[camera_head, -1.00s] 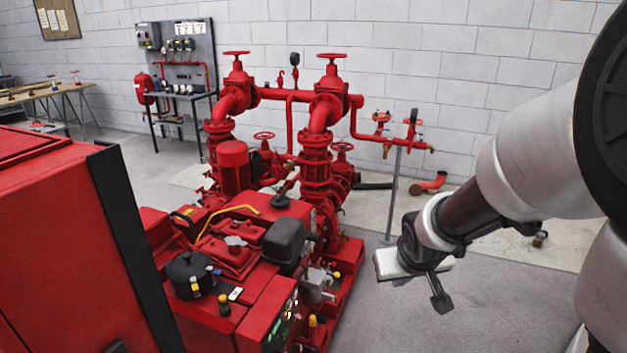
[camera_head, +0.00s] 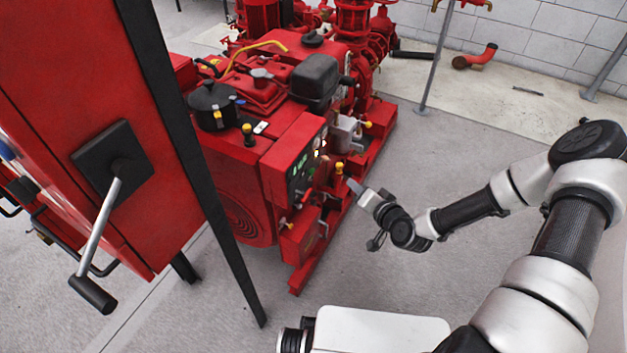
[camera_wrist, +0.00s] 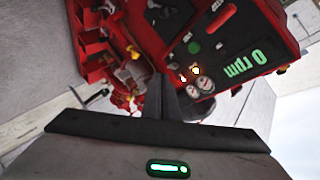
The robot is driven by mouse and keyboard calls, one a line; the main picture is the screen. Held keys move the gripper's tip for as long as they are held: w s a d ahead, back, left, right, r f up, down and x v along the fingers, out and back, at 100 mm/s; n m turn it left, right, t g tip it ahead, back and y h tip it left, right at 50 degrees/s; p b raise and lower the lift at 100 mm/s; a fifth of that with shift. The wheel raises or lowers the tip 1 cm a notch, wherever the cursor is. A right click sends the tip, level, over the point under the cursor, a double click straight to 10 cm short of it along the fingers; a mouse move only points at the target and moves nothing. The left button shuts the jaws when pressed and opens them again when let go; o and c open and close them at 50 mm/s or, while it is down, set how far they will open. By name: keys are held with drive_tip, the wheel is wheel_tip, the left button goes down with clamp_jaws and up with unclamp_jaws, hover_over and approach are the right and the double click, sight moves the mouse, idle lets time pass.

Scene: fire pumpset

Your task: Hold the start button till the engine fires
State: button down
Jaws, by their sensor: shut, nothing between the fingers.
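The engine control panel (camera_head: 304,168) is on the near end of the red engine set. It fills the upper right of the wrist view (camera_wrist: 222,88), turned in the picture. Small red and yellow lights glow near two white gauges (camera_wrist: 205,84). My gripper (camera_head: 354,186) is shut and empty, to the right of the panel and apart from it. It also shows in the wrist view (camera_wrist: 172,98).
A red cabinet (camera_head: 75,120) with a crank handle (camera_head: 105,225) stands close on the left, its black edge near the engine. Yellow-topped fittings (camera_head: 339,168) stick out beside the panel. Grey floor (camera_head: 400,300) is free to the right of the engine.

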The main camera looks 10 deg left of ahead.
sight(312, 172)
drive_tip(key=m, duration=0.1)
drive_tip(key=f+m+t+b, duration=0.1)
drive_tip(key=f+m+t, duration=0.1)
drive_tip(key=shift+w+a+f, duration=0.15)
drive_tip(key=shift+w+a, duration=0.05)
drive_tip(key=shift+a, duration=0.05)
drive_tip(key=shift+a, duration=0.1)
drive_tip(key=w+a, duration=0.3)
drive_tip(key=a, duration=0.5)
drive_tip(key=shift+a, duration=0.1)
idle(2.1)
drive_tip(key=shift+w+a, duration=0.15)
drive_tip(key=shift+a, duration=0.2)
